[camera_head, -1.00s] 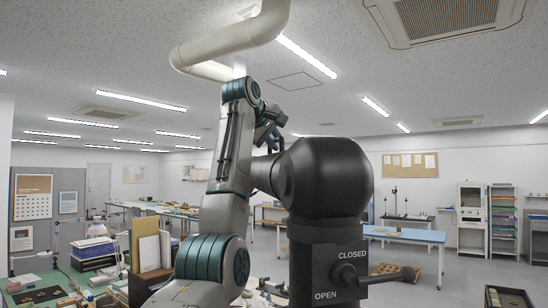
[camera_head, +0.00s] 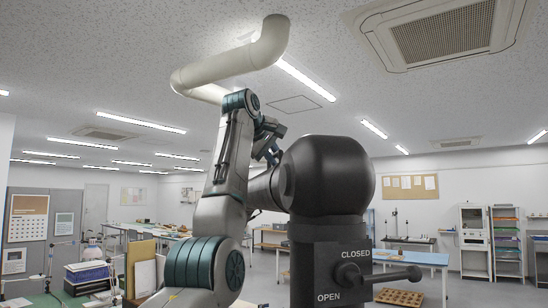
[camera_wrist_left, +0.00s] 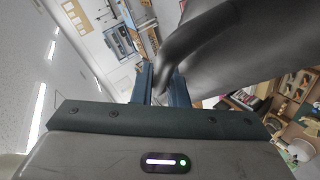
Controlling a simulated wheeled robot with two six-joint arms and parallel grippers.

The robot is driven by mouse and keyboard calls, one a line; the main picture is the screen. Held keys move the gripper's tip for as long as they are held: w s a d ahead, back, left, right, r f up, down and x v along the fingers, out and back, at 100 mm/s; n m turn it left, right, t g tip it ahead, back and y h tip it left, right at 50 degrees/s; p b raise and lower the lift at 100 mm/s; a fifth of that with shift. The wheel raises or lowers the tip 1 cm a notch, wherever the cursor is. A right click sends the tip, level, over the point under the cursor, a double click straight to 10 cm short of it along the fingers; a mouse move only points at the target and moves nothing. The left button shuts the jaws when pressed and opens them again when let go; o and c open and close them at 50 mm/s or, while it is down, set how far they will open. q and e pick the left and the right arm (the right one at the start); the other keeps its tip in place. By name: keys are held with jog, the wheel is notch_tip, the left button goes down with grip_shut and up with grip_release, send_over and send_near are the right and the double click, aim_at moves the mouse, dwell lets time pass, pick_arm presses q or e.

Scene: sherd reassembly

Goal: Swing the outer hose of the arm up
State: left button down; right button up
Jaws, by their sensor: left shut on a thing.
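The extraction arm has a large black joint (camera_head: 325,176) in front of me, with a valve lever (camera_head: 390,273) and the words CLOSED and OPEN below it. The grey outer hose (camera_head: 262,190) leaves the joint toward the left and is partly hidden behind my left arm. My left gripper (camera_head: 268,148) is at the hose, high up beside the joint. In the left wrist view the grey hose (camera_wrist_left: 245,50) fills the upper right, with a dark curved handle (camera_wrist_left: 182,50) on it. The left gripper's fingers (camera_wrist_left: 160,88) are shut on this handle. My right gripper is not in view.
A white pipe (camera_head: 230,62) hangs from the ceiling above my left arm. A blue table (camera_head: 415,258) stands behind the joint on the right, with shelves (camera_head: 505,240) at the far wall. A bench with boxes (camera_head: 88,275) is at the lower left.

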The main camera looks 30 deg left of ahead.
pick_arm(q)
jog(key=shift+f, duration=0.1)
dwell(0.4)
jog(key=c, duration=1.7)
grip_release()
jog(key=shift+s, duration=0.2)
jog(key=b+v, duration=0.4)
jog(key=v, duration=0.6)
jog(key=shift+s+r, duration=0.15)
jog(key=shift+r, duration=0.1)
